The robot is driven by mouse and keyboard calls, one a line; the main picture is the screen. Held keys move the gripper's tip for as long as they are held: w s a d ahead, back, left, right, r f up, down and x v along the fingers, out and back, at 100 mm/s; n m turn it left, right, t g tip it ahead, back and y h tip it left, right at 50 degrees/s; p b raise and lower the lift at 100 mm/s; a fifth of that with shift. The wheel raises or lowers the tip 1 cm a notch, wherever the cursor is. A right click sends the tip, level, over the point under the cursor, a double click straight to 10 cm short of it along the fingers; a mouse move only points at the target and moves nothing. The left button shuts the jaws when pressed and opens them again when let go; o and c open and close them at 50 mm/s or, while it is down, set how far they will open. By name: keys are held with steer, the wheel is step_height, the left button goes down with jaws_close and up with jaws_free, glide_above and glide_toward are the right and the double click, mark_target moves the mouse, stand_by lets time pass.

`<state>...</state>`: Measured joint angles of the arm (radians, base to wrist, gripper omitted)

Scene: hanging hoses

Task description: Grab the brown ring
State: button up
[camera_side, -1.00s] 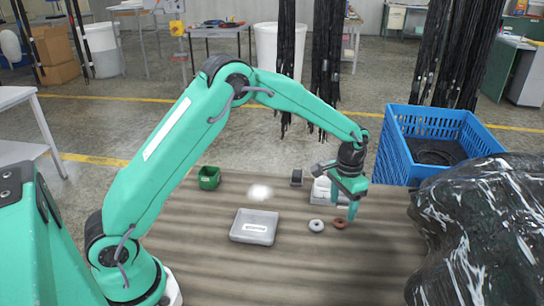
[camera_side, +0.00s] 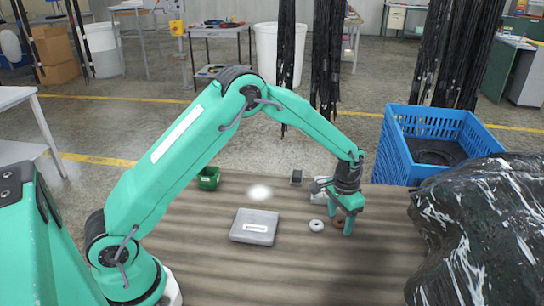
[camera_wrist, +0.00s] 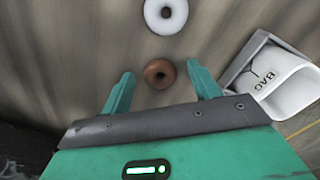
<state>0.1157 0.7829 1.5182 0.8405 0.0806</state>
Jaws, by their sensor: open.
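The brown ring (camera_wrist: 159,74) lies flat on the table, and in the wrist view it sits between the tips of my open gripper (camera_wrist: 160,80). There is a gap on each side of it, and I cannot tell how high the fingertips are above the table. In the side view the brown ring (camera_side: 338,223) is partly hidden by my gripper (camera_side: 341,228), which points down over it. A white ring (camera_wrist: 166,15) lies just beyond the brown one, and it also shows in the side view (camera_side: 316,225).
A white container marked "BAG" (camera_wrist: 284,82) stands close to my gripper. A grey tray (camera_side: 255,228) and a small green box (camera_side: 208,178) stand on the table (camera_side: 300,270) to the left. A blue crate (camera_side: 398,160) and a glossy black bulk (camera_side: 470,235) are on the right.

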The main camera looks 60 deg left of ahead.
steer(key=shift+c, duration=0.2)
steer(key=c, duration=1)
steer(key=shift+r, duration=0.15)
steer(key=shift+r, duration=0.8)
step_height(320, 180, up, 2)
steer(key=shift+r, duration=0.25)
steer(key=s+d+r, duration=0.6)
steer(key=s+d, duration=0.1)
steer(key=d, duration=0.2)
steer(key=shift+r, duration=0.35)
